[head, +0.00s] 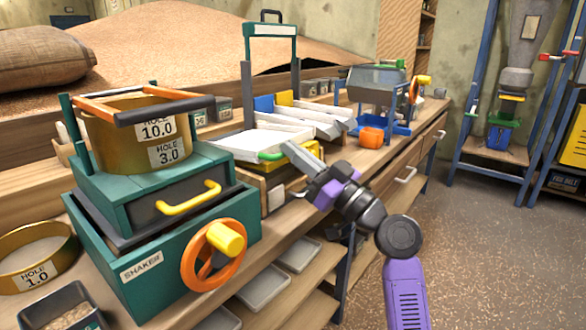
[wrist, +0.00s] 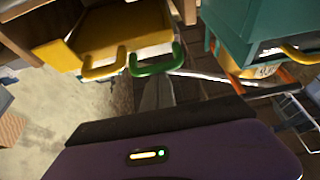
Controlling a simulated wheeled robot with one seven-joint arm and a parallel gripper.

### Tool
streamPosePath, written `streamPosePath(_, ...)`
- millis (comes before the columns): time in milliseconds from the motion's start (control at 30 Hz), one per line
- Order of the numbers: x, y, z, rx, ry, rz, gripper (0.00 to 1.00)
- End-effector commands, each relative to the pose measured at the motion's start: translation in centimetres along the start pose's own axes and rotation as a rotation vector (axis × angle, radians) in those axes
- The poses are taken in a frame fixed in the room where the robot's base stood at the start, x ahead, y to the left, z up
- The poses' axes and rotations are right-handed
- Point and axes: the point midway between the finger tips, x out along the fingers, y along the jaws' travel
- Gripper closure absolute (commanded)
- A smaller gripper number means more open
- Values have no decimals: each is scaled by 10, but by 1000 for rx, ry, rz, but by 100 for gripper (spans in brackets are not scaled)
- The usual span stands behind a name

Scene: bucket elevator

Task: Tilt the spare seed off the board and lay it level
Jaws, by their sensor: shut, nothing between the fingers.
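My gripper (head: 303,163) is shut and empty, beside the bench's front edge. Its grey fingers also show in the wrist view (wrist: 157,92), just below a green handle (wrist: 157,60). This green handle (head: 270,156) is at the front of a pale, sloping board (head: 255,142) in the head view. A yellow handle (wrist: 105,67) stands beside it on a yellow tray (wrist: 125,28). The fingers look close to the green handle, but I cannot tell whether they touch it. I cannot make out seed on the board.
A teal shaker (head: 150,250) with an orange handwheel (head: 211,255) and brass sieve (head: 140,130) stands to the left. Grey trays (head: 263,292) lie on the shelf below. The floor at right is clear.

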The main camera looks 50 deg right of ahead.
Motion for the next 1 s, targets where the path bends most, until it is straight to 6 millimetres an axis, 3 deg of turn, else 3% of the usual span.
streamPosePath(33, -6, 0, 13, 0, 13, -2, 100)
streamPosePath(300, -13, 0, 23, 0, 76, -2, 100)
streamPosePath(1000, -16, 0, 30, 2, 116, -1, 100)
